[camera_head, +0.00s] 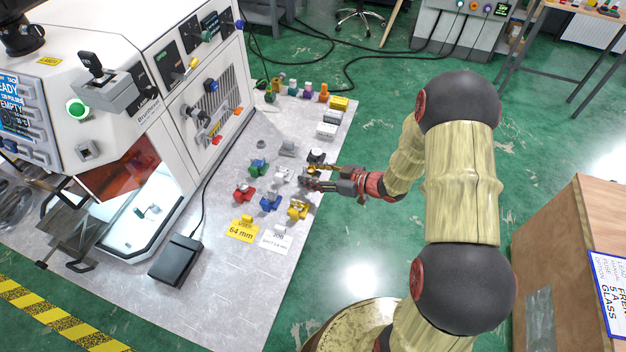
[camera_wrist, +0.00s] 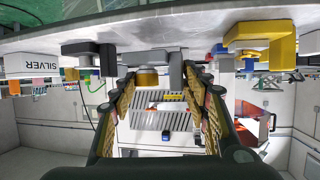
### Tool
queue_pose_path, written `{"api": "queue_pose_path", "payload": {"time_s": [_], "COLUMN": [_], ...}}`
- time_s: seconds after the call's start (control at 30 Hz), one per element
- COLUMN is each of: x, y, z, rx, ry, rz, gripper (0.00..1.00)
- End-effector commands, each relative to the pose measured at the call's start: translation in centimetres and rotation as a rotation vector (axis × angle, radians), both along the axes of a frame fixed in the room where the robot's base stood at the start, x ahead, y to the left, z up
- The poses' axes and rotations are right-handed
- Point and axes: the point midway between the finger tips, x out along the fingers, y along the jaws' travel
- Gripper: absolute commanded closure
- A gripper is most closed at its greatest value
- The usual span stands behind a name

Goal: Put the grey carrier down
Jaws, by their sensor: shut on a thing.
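My gripper (camera_head: 322,178) reaches in from the right over the grey bench top, low among several small coloured carriers. It also shows in the wrist view (camera_wrist: 160,82), which is upside down, with a finger on each side. It is shut on the grey carrier (camera_wrist: 176,68), which sits between the fingertips close to the bench surface. In the head view the grey carrier (camera_head: 308,183) is partly hidden by the fingers. I cannot tell whether its base touches the bench.
Close by stand a black carrier (camera_head: 316,156), a yellow one (camera_head: 298,209), a blue one (camera_head: 270,202), a red one (camera_head: 244,194) and a green one (camera_head: 258,167). Yellow (camera_head: 242,231) and white (camera_head: 276,241) label cards lie in front. A white machine (camera_head: 150,120) stands left.

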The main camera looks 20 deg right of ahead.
Motion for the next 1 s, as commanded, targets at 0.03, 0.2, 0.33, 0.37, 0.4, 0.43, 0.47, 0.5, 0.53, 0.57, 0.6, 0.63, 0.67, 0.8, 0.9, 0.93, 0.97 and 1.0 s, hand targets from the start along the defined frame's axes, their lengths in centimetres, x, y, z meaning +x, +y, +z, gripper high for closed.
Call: {"api": "queue_pose_path", "payload": {"time_s": [0.03,0.2,0.33,0.37,0.4,0.43,0.47,0.5,0.53,0.57,0.6,0.63,0.67,0.8,0.9,0.93,0.97,1.0], "x": [-0.09,-0.02,-0.03,-0.03,-0.04,-0.04,-0.05,-0.05,-0.07,-0.06,-0.06,-0.06,-0.06,-0.06,-0.07,-0.07,-0.07,-0.07], "y": [0.07,0.04,0.04,0.05,0.05,0.05,0.05,0.05,0.05,0.05,0.05,0.05,0.05,0.05,0.05,0.05,0.05,0.05], "z": [-1.35,-1.90,-1.79,-1.80,-1.87,-1.96,-2.07,-2.18,-2.17,-2.14,-2.14,-2.14,-2.14,-2.14,-2.14,-2.14,-2.15,-2.15], "rx": [0.002,0.001,0.000,0.000,0.000,0.000,0.000,0.000,0.000,0.000,0.000,0.000,0.000,0.000,0.000,0.000,0.000,0.000], "ry": [0.003,0.000,0.000,0.000,0.000,0.000,0.000,0.000,0.000,0.000,0.000,0.000,0.000,0.001,0.001,0.001,0.001,0.001], "rz": [0.001,0.001,0.000,0.000,0.001,0.001,0.001,0.001,0.001,0.001,0.001,0.000,0.000,0.001,0.000,0.000,0.000,0.000], "gripper": [0.83,0.83,0.83,0.83,0.83,0.83,0.83,0.83,0.53,0.51,0.49,0.47,0.45,0.37,0.35,0.35,0.35,0.35]}}
